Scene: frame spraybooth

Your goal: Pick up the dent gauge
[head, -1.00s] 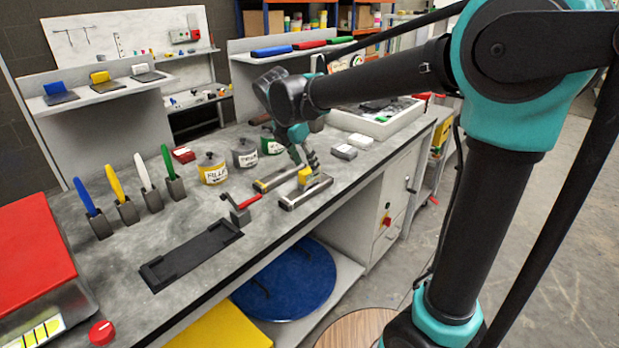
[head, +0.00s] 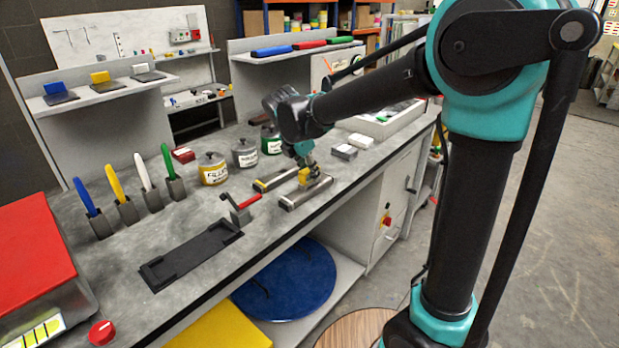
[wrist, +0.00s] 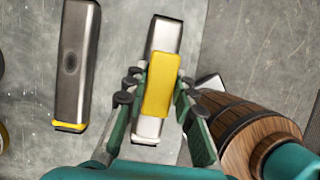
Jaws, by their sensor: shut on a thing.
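The dent gauge (head: 314,189) looks like a silver bar with a yellow block on its middle. It is near the front edge of the grey bench. In the wrist view the silver bar (wrist: 165,35) runs up the picture between my fingers. My gripper (head: 304,172) reaches down from above and is shut on the yellow block (wrist: 160,85), one finger on each side. I cannot tell any gap between the bar and the bench.
A second bar with a yellow end (head: 275,178) lies close to the left. A red-handled clamp (head: 238,209) and a black tray (head: 190,256) are nearer. Filler tins (head: 212,169) stand behind. Grey blocks (head: 344,152) are to the right.

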